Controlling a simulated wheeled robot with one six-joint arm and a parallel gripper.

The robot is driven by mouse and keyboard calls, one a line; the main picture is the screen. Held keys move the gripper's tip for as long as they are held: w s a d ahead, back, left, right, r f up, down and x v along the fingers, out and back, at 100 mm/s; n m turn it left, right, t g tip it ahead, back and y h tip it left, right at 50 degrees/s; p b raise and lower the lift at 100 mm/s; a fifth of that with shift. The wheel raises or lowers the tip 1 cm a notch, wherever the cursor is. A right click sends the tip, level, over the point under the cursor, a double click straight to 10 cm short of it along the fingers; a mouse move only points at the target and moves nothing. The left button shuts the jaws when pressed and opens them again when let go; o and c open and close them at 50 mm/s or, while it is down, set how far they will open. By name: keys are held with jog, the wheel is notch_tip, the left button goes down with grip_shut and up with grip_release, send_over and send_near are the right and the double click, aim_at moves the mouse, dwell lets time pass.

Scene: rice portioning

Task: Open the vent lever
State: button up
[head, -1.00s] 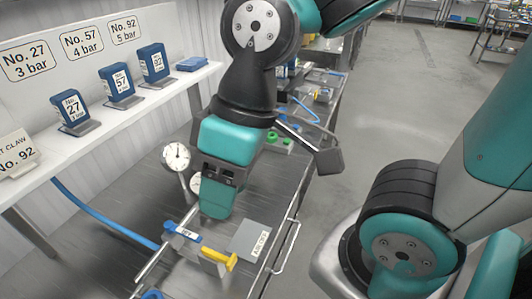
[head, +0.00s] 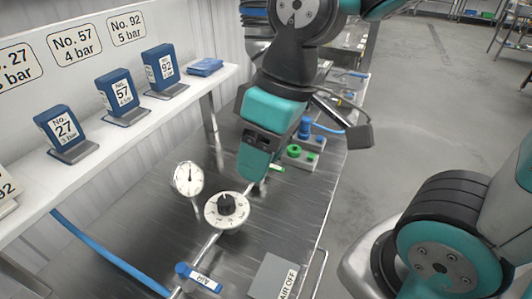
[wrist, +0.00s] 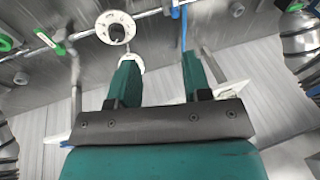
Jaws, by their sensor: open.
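A green handle (wrist: 46,38) on a metal pipe shows at the upper left of the wrist view. I cannot read a vent label on either one. My gripper (wrist: 158,62) is open, its two teal fingers apart with nothing between them. In the head view my gripper (head: 256,176) hangs over the bench, beyond the dial, and its fingertips overlap the pipe's far end. I cannot tell whether it touches anything.
A white dial with a black knob (head: 227,209) and a pressure gauge (head: 188,178) stand on the metal bench (head: 130,225). A blue lever labelled AIR (head: 200,277) and an AIR OFF plate (head: 273,277) are nearer. A shelf (head: 112,137) with blue numbered blocks runs along the left.

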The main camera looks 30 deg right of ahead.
jog(key=w+d+f+h+b, duration=0.2)
jog(key=w+d+f, duration=0.2)
jog(key=w+d, duration=0.5)
jog(key=w+d+f+h+b, duration=0.2)
jog(key=w+d+f+b, duration=0.3)
jog(key=w, duration=0.6)
jog(key=f+p, duration=0.1)
jog(key=f, duration=0.4)
jog(key=d+f+p, duration=0.1)
jog(key=f, duration=0.4)
jog(key=f+p, duration=0.2)
jog(key=f, duration=0.3)
jog(key=shift+s+d+f, duration=0.1)
jog(key=shift+d+f, duration=0.05)
jog(key=shift+f, duration=0.15)
grip_shut()
